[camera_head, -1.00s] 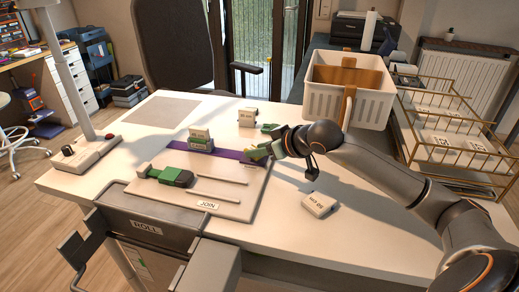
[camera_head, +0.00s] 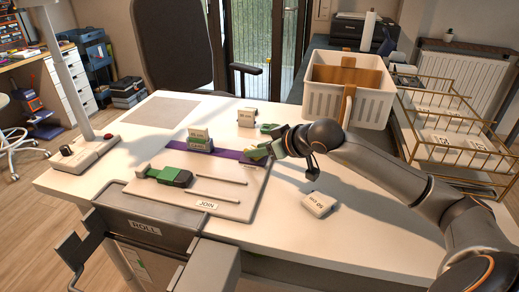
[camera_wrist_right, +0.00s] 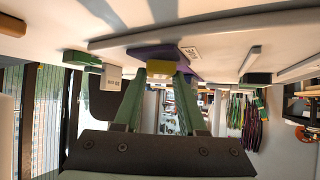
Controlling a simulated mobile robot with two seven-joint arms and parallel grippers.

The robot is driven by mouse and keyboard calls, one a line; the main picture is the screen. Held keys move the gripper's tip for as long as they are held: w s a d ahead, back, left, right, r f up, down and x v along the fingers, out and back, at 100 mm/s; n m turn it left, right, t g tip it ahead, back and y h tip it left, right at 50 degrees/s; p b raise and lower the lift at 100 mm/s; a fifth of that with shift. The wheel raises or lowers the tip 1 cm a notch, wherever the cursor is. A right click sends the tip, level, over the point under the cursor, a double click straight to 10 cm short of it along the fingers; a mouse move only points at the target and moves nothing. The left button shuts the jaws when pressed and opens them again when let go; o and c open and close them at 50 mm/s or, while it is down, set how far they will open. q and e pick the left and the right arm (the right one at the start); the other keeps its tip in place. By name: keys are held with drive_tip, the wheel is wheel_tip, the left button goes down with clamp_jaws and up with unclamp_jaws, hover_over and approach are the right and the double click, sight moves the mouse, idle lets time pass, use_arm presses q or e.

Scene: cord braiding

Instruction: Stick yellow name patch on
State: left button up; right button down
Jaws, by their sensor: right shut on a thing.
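My right gripper (camera_head: 258,152) reaches in from the right, with its green fingers low over the purple strap (camera_head: 228,154) at the far edge of the board. In the right wrist view, the fingertips (camera_wrist_right: 160,72) are shut on a small yellow patch (camera_wrist_right: 160,67). The patch is against or very close to the end of the purple strap (camera_wrist_right: 162,53); I cannot tell if they touch. In the head view the fingers mostly hide the patch. My left gripper is not in view.
The pale JOIN board (camera_head: 218,206) holds a dark green clamp (camera_head: 170,176) and thin rods. A labelled block in a green holder (camera_head: 199,138) stands by the strap. Loose labelled blocks lie behind (camera_head: 246,117) and at right (camera_head: 319,205). A white basket (camera_head: 345,100) stands at the back right.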

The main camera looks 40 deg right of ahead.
drive_tip(key=shift+f+b, duration=0.35)
drive_tip(key=shift+b, duration=0.1)
idle(0.3)
drive_tip(key=shift+c, duration=0.4)
unclamp_jaws()
